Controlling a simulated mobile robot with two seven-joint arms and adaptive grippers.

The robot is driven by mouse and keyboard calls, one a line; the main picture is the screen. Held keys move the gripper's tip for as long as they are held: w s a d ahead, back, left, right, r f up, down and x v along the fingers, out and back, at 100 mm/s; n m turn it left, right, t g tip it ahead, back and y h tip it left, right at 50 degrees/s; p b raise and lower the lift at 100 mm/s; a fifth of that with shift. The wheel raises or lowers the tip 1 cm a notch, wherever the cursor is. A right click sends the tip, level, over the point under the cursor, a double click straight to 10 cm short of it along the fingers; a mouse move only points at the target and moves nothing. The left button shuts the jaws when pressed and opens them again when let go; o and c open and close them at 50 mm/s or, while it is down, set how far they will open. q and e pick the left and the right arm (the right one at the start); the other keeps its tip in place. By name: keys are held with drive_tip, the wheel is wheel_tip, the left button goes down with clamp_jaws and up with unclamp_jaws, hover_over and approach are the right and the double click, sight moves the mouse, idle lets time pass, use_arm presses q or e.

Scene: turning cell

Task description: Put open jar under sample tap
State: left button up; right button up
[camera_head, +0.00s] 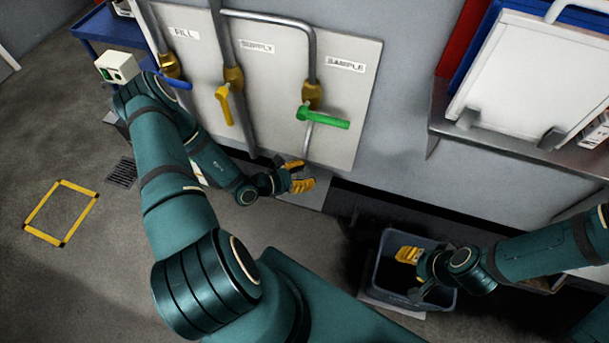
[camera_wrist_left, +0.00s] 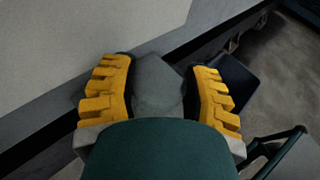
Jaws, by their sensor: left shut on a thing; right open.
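The sample tap (camera_head: 312,94) has a brass body, a green handle lying crosswise, and a thin spout pointing down. My left gripper (camera_head: 304,178) is just below the spout, close to the wall panel. In the left wrist view its yellow fingers (camera_wrist_left: 160,92) are on either side of a dull grey shape (camera_wrist_left: 158,82), which I take to be the jar. The jar's rim and contents cannot be made out, and the jar is not distinct in the head view. My right gripper (camera_head: 408,272) is open and empty over a grey bin.
The panel (camera_head: 360,85) also carries the yellow-handled supply valve (camera_head: 224,102) and the blue-handled fill valve (camera_head: 176,82). The bin (camera_head: 375,285) stands on the floor at lower right. A shelf (camera_head: 480,140) holds a white board. A yellow floor square (camera_head: 45,235) is empty.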

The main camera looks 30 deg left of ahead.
use_arm(q)
drive_tip(key=shift+f, duration=0.1)
drive_tip(key=o, duration=1.1)
